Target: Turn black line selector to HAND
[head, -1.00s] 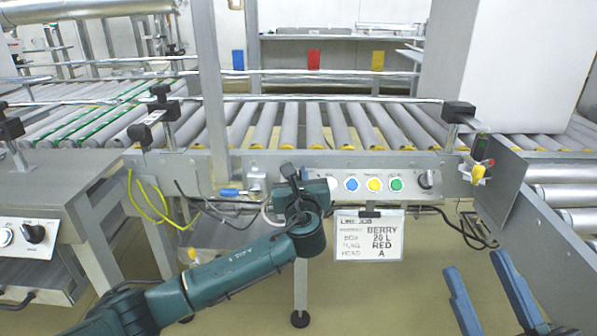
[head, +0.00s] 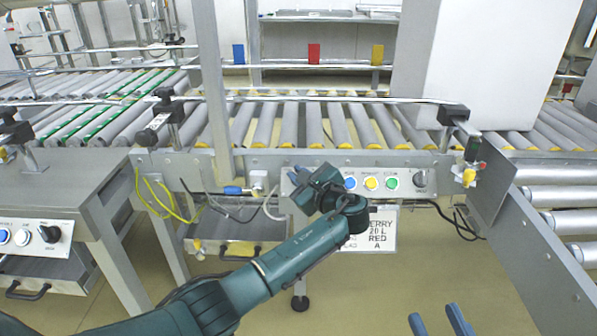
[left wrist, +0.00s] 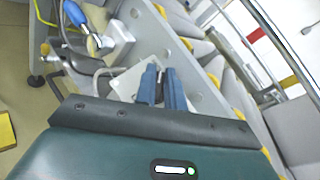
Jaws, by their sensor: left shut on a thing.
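The control panel (head: 398,184) on the conveyor's front rail carries a blue button (head: 351,183), a yellow button (head: 371,184), a green button (head: 392,183) and a black selector knob (head: 420,179) at its right end. I cannot read the knob's setting. My left gripper (head: 291,173) is at the panel's left end, well left of that knob. Its blue fingers, seen in the left wrist view (left wrist: 161,72), are close together against the pale panel; what they hold is hidden. My right gripper (head: 439,320) is open and empty at the bottom edge, low before the conveyor.
A job sign (head: 382,232) hangs below the panel, partly behind my left arm. A blue-handled valve (head: 235,190) and cables sit left of the panel. Another box with a black knob (head: 49,233) stands at the left. Side rollers (head: 560,195) bound the right.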

